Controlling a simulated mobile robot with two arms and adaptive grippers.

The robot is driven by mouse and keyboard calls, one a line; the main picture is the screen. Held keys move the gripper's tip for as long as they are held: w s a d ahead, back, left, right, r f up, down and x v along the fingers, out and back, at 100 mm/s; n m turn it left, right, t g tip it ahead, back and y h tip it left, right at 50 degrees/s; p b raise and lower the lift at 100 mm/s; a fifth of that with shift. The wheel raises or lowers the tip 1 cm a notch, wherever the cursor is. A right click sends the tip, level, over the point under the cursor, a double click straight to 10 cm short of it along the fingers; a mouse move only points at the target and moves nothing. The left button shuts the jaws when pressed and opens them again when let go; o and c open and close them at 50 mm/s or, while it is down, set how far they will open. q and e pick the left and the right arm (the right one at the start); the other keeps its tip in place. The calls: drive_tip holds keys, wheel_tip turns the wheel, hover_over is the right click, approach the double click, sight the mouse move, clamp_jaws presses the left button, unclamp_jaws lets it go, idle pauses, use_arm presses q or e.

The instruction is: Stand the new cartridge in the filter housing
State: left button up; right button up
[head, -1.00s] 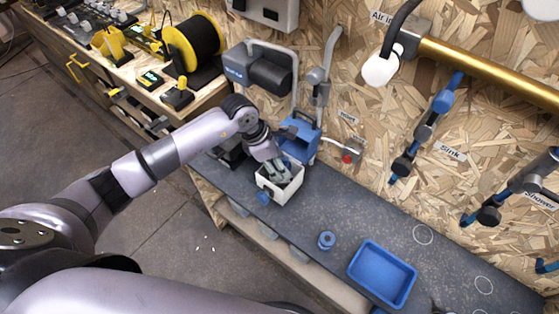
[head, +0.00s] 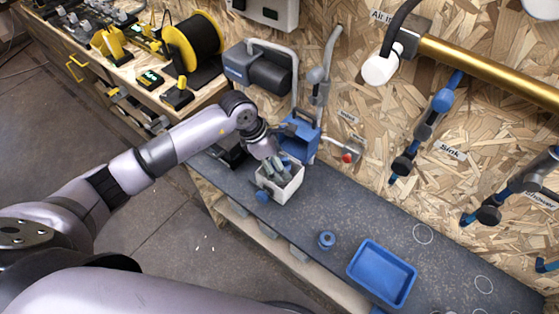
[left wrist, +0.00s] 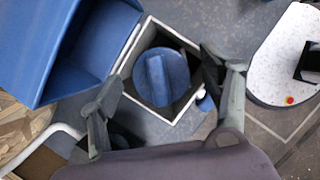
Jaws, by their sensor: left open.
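The white square box (head: 285,187), which looks like the filter housing, stands on the dark bench with its top open. A round blue piece with a raised bar (left wrist: 160,77) sits inside it in the left wrist view. Its lower part is hidden, so I cannot tell whether it is the new cartridge. My left gripper (head: 275,167) is over the box, fingers pointing down. In the left wrist view the gripper (left wrist: 162,75) is open, one finger on each side of the blue piece, with visible gaps. A small blue round part (head: 326,240) stands on the bench nearby. My right gripper is out of view.
A blue tray (head: 382,275) lies to the right on the bench. A blue open-fronted holder (head: 300,138) stands right behind the box, close to my gripper. Pipes and valves line the wood wall. The bench between box and tray is mostly clear.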

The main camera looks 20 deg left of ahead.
use_arm(q)
drive_tip(key=b+v, duration=0.1)
drive_tip(key=v, duration=1)
drive_tip(key=shift+r+b, duration=0.2)
drive_tip(key=shift+b, duration=0.1)
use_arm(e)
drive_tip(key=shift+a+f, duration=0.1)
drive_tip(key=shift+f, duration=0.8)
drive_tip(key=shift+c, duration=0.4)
